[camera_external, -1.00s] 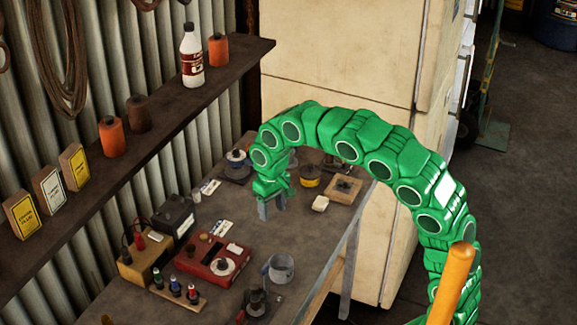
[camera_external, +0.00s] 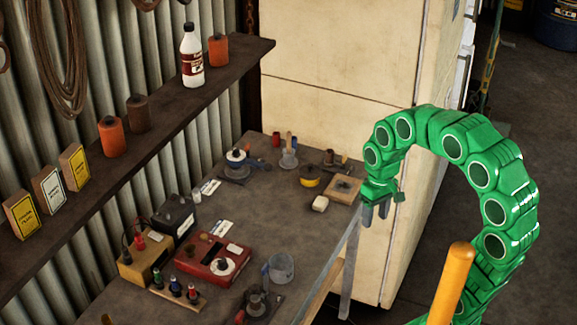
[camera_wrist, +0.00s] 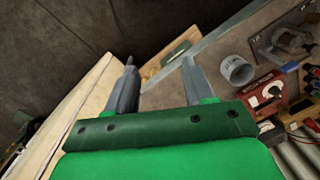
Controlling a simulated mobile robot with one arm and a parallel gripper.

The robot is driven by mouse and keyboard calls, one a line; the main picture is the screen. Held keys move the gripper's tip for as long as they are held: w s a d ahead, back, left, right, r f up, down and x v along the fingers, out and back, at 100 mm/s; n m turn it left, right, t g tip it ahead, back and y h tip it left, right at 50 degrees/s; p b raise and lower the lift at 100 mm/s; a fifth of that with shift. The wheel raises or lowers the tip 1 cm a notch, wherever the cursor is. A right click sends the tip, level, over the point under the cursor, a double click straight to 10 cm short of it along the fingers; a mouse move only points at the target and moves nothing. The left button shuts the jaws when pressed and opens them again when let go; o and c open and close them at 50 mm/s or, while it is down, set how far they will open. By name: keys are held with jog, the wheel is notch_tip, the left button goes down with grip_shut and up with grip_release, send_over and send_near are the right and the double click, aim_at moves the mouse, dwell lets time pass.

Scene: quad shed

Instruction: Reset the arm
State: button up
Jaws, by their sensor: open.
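My green arm arches up from the lower right of the external view and bends down to my gripper (camera_external: 375,214). The gripper points down at the right edge of the workbench (camera_external: 245,215), near the cream cabinet. Its two grey fingers stand apart with nothing between them. In the wrist view my gripper (camera_wrist: 160,75) also shows open and empty, with the bench edge and the dark floor beyond the fingers.
On the bench are a grey mug (camera_external: 281,268), a red box (camera_external: 212,258), a wooden block (camera_external: 343,190), a yellow tape roll (camera_external: 309,177) and a black battery (camera_external: 174,216). A shelf (camera_external: 155,130) with bottles runs along the left wall. The cream cabinet (camera_external: 350,60) stands behind.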

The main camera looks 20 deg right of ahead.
jog(key=s+d+f+m+g, duration=0.1)
jog(key=s+d+f+m, duration=0.2)
jog(key=s+d, duration=0.7)
jog(key=s+f, duration=0.1)
jog(key=s, duration=0.2)
jog(key=shift+s+d+f+h, duration=0.25)
jog(key=shift+d+h, duration=0.05)
jog(key=shift+c, duration=0.2)
